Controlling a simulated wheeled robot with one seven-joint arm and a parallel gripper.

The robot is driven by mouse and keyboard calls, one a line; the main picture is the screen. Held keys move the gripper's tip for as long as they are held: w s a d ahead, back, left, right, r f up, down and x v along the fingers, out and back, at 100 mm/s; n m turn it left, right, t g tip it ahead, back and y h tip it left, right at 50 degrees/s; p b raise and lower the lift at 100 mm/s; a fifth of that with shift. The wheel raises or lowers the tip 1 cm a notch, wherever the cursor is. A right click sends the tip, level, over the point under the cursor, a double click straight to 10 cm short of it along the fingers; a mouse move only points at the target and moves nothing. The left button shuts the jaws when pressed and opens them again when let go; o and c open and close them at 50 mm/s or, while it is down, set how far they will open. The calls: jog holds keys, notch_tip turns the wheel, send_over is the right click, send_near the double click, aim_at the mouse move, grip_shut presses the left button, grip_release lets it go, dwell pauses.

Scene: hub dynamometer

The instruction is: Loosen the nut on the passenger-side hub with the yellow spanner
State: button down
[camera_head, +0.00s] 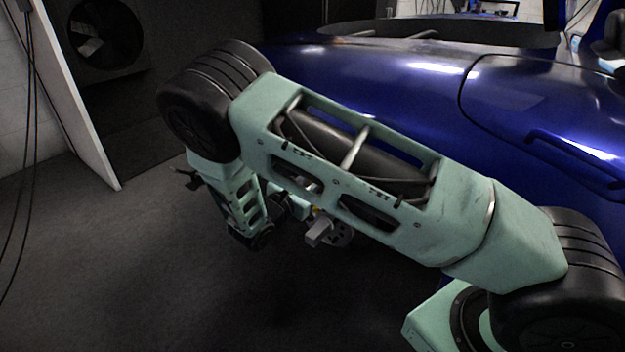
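My green arm crosses the middle of the view and hides most of what lies behind it. The end of the arm folds down behind the upper link. A small grey metal part (322,234) shows just below that link, with a tiny yellow-orange spot above it. I cannot tell whether this part is my gripper or something at the hub. My gripper's fingers cannot be made out. The yellow spanner, the passenger-side hub and its nut cannot be clearly identified.
A glossy blue car body (420,72) fills the right and back, close behind my arm. A dark fan (103,35) stands at the upper left beside a pale upright panel (75,110). Dark cables hang at the left edge. The dark floor (110,270) at the lower left is clear.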

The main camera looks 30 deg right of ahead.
jog(key=shift+p+v, duration=0.45)
jog(key=shift+v, duration=1.65)
jog(key=s+d+r+n+t+y+p, duration=0.1)
jog(key=s+r+n+t+y+p, duration=0.3)
jog(key=p, duration=1.2)
jog(key=s+d+r+n+t+y+p, duration=0.1)
jog(key=s+r+n+t+y+p, duration=0.4)
jog(key=r+y+p, duration=0.7)
notch_tip(320, 180, up, 6)
jog(key=n+t+p, duration=0.2)
jog(key=n+p, duration=0.2)
jog(key=p, duration=0.1)
jog(key=shift+s+r+y, duration=0.2)
jog(key=shift+r+y, duration=0.05)
jog(key=shift+y, duration=0.05)
